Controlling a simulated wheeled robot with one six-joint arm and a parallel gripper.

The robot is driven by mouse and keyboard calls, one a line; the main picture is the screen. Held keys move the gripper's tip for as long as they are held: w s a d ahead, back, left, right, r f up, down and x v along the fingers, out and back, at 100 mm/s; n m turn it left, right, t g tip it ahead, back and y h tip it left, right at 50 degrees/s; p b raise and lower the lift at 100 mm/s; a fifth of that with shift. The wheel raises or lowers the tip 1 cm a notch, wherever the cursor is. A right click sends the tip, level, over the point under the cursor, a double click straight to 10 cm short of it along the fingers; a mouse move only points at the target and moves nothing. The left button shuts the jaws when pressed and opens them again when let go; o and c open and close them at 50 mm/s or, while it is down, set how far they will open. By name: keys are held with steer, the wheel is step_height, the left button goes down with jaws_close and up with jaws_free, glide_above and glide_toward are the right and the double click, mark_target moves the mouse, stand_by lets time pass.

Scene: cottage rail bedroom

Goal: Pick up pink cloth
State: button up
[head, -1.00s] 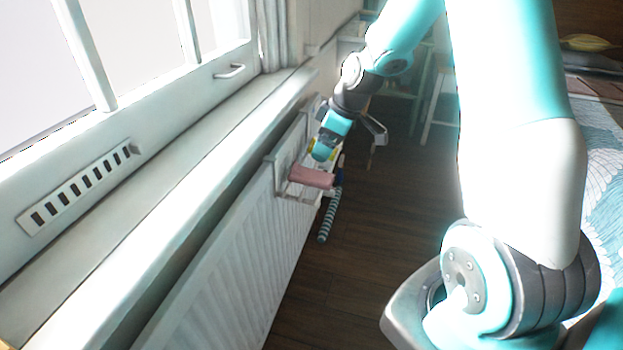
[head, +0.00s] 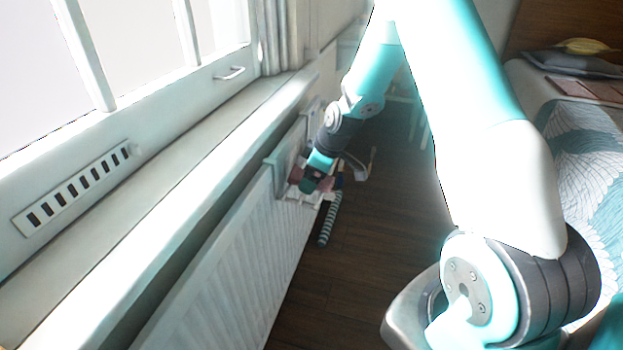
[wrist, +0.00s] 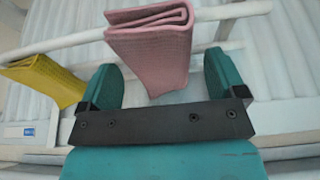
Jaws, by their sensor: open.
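The pink cloth (wrist: 152,48) hangs folded over a white rail (wrist: 225,10) in the wrist view. Its lower part lies between the two teal fingers of my gripper (wrist: 160,85), with a gap showing on each side. My gripper is open and not closed on it. In the head view, my gripper (head: 308,184) is at the rack on the radiator and covers most of the pink cloth (head: 296,172); only small parts show.
A yellow cloth (wrist: 45,78) hangs on the rail left of my gripper. A striped cloth (head: 330,218) hangs at the near end of the rack. The radiator (head: 225,265) and window sill (head: 160,180) run along the left. Dark floor (head: 370,250) lies clear to the right.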

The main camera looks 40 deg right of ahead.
steer(key=c, duration=1)
steer(key=shift+r, duration=0.1)
